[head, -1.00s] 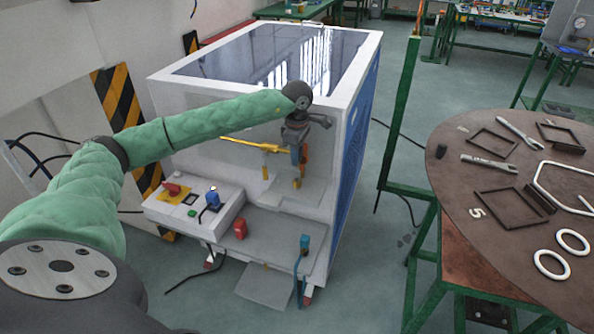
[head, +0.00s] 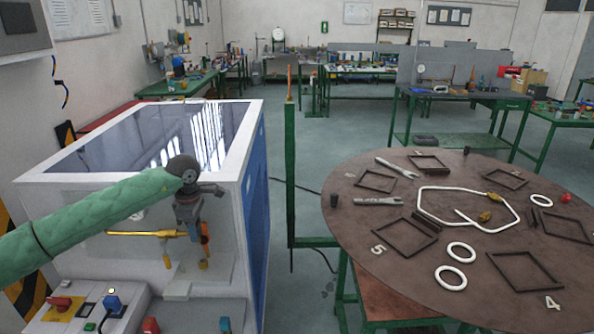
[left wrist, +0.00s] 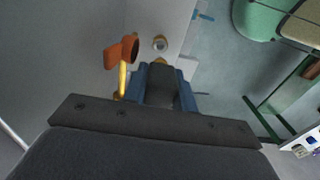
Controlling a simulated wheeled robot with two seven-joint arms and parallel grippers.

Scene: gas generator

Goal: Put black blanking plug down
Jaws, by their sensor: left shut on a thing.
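My left gripper (head: 188,216) is in front of the gas generator's front face, beside a yellow pipe (head: 136,234) and an orange handle (head: 205,231). In the left wrist view its fingers (left wrist: 160,85) are shut around a dark piece, which I take to be the black blanking plug; its outline is hard to tell from the fingers. The gas generator (head: 254,180) is a white cabinet with a glass top and blue side. My right gripper is out of view.
A round brown table (head: 405,281) at right carries dark square frames, wrenches (head: 378,201), white rings (head: 450,278), a white bent tube and small black cylinders (head: 334,200). A green post (head: 290,170) stands between generator and table. Red and blue knobs are low at left.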

